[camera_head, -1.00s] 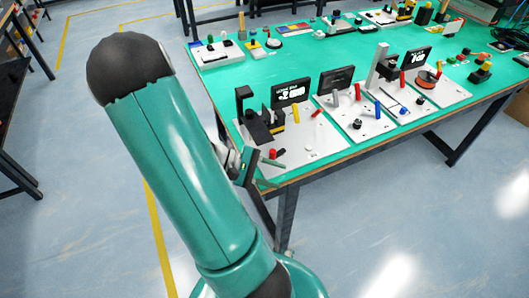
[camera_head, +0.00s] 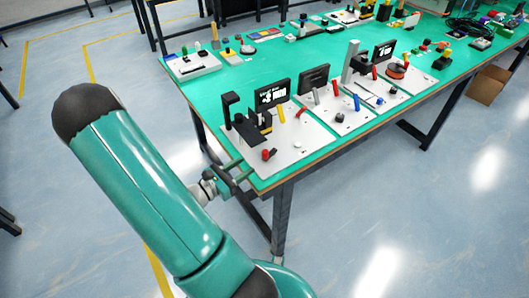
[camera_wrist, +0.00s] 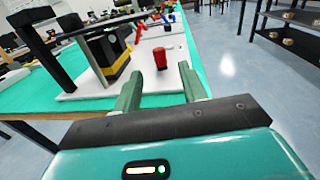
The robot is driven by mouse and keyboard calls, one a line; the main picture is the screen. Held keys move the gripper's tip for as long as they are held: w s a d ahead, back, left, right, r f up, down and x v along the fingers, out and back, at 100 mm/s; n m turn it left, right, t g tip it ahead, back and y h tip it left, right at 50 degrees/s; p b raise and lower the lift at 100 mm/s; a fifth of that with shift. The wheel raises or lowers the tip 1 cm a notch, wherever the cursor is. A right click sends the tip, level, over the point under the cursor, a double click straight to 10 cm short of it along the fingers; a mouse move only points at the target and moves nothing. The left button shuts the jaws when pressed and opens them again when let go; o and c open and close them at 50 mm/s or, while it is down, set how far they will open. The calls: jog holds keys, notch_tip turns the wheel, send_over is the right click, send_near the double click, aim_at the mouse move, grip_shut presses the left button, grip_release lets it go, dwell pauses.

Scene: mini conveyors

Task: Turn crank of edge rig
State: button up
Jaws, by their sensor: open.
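The edge rig is a white board (camera_head: 290,158) at the table's near left corner, with a black bracket, a black-and-yellow block (camera_head: 262,122) and a small screen (camera_head: 272,95). A red upright handle (camera_head: 267,154) stands near the board's front left; it looks like the crank, but its arm is not clear. In the wrist view the red handle (camera_wrist: 160,58) stands ahead, between the lines of my fingers. My gripper (camera_head: 238,170) is just off the table's left edge, open and empty. Its two green fingers (camera_wrist: 160,88) are apart and short of the handle.
The green table (camera_head: 215,110) carries more rigs to the right, with levers and a second screen (camera_head: 313,79). The black bracket (camera_wrist: 42,50) rises at the left in the wrist view. Open floor lies left and in front of the table.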

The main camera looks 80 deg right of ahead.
aim_at(266, 151)
jog(key=x, duration=1)
jog(key=shift+d+f, duration=0.1)
jog(key=shift+d, duration=0.2)
grip_shut()
